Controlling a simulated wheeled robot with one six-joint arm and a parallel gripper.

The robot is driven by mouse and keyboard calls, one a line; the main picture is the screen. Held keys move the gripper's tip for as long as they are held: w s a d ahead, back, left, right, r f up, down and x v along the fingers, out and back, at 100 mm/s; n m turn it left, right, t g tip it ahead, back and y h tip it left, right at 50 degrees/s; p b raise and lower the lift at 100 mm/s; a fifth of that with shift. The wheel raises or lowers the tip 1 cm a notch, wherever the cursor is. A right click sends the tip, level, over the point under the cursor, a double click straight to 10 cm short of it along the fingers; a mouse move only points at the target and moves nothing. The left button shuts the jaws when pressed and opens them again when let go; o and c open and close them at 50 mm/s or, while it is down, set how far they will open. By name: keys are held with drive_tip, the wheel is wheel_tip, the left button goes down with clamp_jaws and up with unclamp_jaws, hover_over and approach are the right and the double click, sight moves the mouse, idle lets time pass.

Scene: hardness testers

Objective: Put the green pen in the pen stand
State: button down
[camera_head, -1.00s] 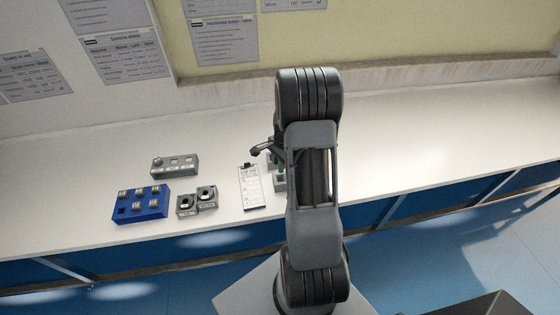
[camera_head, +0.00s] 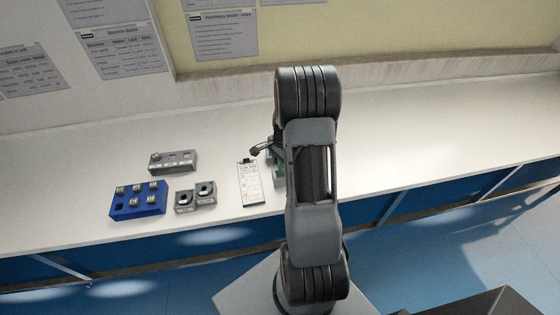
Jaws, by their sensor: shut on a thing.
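My gripper (camera_head: 262,149) is mostly hidden behind my own arm; a dark part of it shows just left of the arm, above the white bench. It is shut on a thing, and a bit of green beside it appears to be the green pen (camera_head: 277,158). The pen's ends and its tilt are hidden. A grey-green block (camera_head: 279,178) peeks out left of my arm, right of the clipboard. It may be the pen stand, but most of it is covered. I cannot tell whether pen and block touch.
A clipboard (camera_head: 250,186) lies left of my arm. Farther left are a blue block with several grey pieces (camera_head: 151,209), two small grey blocks (camera_head: 205,205) and a long grey block (camera_head: 162,167). The white bench (camera_head: 430,135) is clear on the right.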

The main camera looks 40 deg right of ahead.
drive_tip(key=shift+f, duration=0.25)
drive_tip(key=shift+f+b, duration=1.85)
drive_tip(key=shift+f, duration=0.4)
drive_tip(key=c, duration=0.9)
unclamp_jaws()
wheel_tip(320, 180, up, 14)
drive_tip(key=d, duration=0.1)
drive_tip(key=shift+d+b, duration=0.35)
drive_tip(key=shift+f, duration=0.1)
